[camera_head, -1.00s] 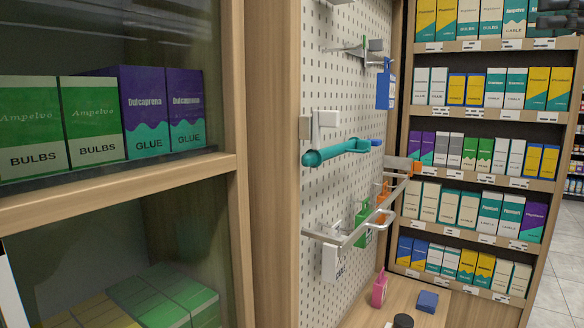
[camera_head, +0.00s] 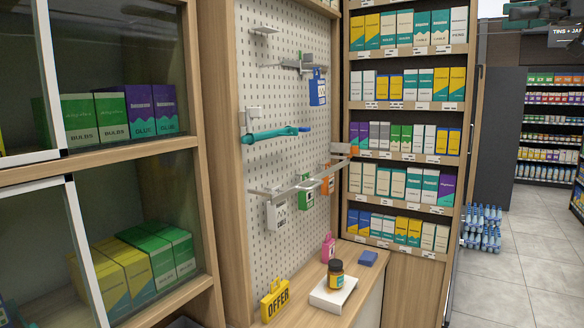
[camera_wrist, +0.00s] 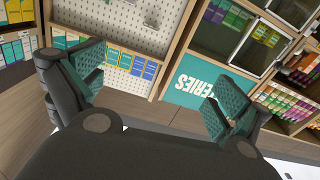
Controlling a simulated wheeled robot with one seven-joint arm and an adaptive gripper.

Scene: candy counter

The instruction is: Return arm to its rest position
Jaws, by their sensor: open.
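My gripper (camera_wrist: 152,90) shows in the wrist view with its two teal-padded fingers spread wide. Nothing is between them. The wrist view is tilted and looks past the fingers at shelves, a pegboard and a teal sign panel (camera_wrist: 201,80). In the head view, a dark part of my arm (camera_head: 540,12) shows at the top right corner.
A pegboard (camera_head: 290,90) carries hooks, a teal tool (camera_head: 268,135) and hanging tags.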

